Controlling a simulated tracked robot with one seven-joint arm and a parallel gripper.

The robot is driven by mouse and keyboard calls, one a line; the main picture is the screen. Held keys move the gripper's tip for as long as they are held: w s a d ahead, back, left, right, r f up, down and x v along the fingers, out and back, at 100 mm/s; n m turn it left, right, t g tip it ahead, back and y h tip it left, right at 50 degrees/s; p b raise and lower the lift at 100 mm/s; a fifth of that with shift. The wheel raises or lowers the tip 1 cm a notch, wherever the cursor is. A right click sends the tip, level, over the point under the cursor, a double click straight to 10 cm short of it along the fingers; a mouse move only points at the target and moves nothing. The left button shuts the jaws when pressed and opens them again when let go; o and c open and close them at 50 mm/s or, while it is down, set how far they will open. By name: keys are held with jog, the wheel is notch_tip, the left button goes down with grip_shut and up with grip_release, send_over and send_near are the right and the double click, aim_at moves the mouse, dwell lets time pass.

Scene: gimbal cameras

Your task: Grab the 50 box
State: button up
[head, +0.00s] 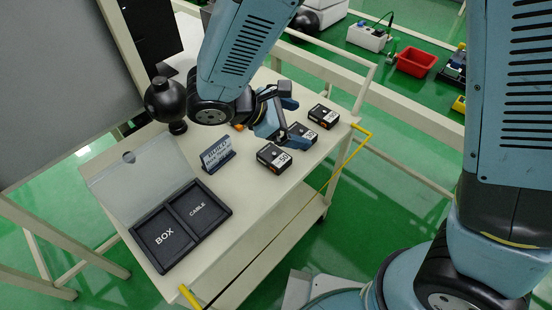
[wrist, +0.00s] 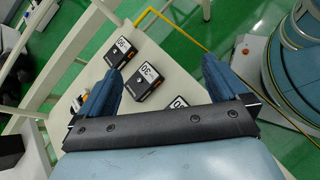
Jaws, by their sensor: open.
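Three small black boxes with white number labels stand in a row on the cream table. The near box (head: 275,158) has a label that looks like 50. The middle box (head: 302,135) reads 30 in the wrist view (wrist: 148,82). The far box (head: 323,116) seems to read 90; it also shows in the wrist view (wrist: 121,50). My gripper (head: 286,122) is open and empty, above the table by the middle box. In the wrist view, the 30 box lies between my fingers (wrist: 163,68), and the near box (wrist: 180,102) is mostly hidden behind the gripper body.
A black tray (head: 183,258) with BOX and CABLE compartments and an open clear lid (head: 137,178) is at the table's near left. A small sign (head: 217,155) and a black round object (head: 166,101) stand behind. A yellow rail (head: 345,160) runs along the right edge.

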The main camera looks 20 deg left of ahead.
aim_at(275, 155)
jog(key=s+a+f+n+t, duration=0.1)
jog(key=s+a+f+n, duration=0.1)
jog(key=s+a+f, duration=0.1)
jog(key=s+a+f+n+t+y, duration=0.1)
jog(key=s+a+f+n+t, duration=0.1)
jog(key=s+a+f+n, duration=0.1)
jog(key=s+a+f+n+t+y, duration=0.1)
jog(key=s+a+f+n+t, duration=0.1)
jog(key=s+a+f+n, duration=0.1)
jog(key=shift+s+a+f, duration=0.35)
jog(key=shift+s+a, duration=0.15)
jog(key=shift+a, duration=0.15)
jog(key=shift+w+f+t, duration=0.15)
jog(key=shift+t, duration=0.15)
jog(key=x, duration=0.8)
jog(key=shift+x, duration=2.6)
jog(key=shift+c, duration=0.4)
jog(key=c, duration=0.7)
jog(key=shift+r, duration=0.25)
